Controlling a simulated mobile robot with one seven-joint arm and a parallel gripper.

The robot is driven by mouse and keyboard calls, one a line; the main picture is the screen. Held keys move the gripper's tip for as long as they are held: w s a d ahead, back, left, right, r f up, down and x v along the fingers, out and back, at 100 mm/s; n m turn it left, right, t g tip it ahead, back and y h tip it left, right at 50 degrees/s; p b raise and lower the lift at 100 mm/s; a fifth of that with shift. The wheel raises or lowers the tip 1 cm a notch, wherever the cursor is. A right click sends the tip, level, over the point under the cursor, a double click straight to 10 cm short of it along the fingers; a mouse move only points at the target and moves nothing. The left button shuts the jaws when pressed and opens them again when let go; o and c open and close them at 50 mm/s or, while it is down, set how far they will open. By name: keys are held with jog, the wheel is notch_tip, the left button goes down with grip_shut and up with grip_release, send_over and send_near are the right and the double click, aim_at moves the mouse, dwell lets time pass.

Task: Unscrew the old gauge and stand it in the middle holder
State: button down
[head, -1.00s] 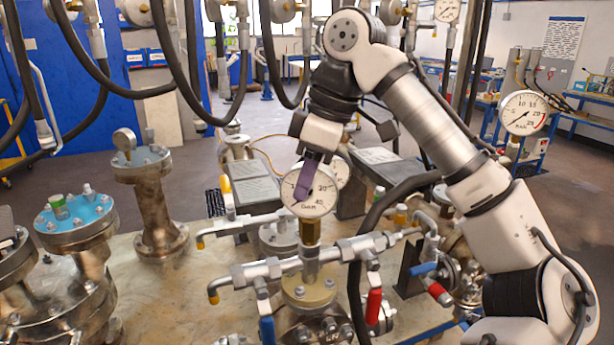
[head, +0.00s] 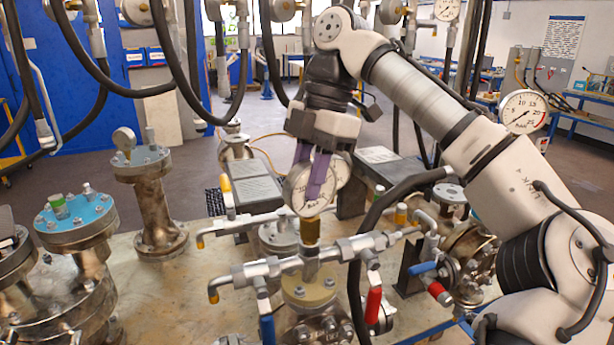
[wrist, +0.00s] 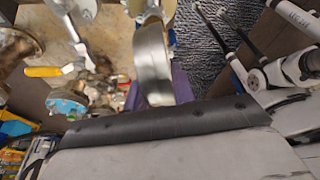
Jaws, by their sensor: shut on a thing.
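The old gauge (head: 297,189) is a round white-faced dial marked BAR, upright on a brass fitting (head: 310,232) above the silver valve manifold (head: 312,262). My gripper (head: 315,188) comes down from above with its purple fingers across the gauge and is shut on it. The fingers hide part of the dial, which is turned partly to the left. In the wrist view the metal side of the gauge case (wrist: 155,70) stands at the jaws, with a purple finger (wrist: 182,84) beside it. I cannot pick out the middle holder.
Another gauge is partly seen just behind the held one. Red (head: 373,305) and blue (head: 267,328) valve handles flank the manifold. A black hose (head: 366,240) curves close on its right.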

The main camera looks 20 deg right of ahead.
jog(key=shift+r, duration=0.15)
jog(key=shift+r, duration=0.95)
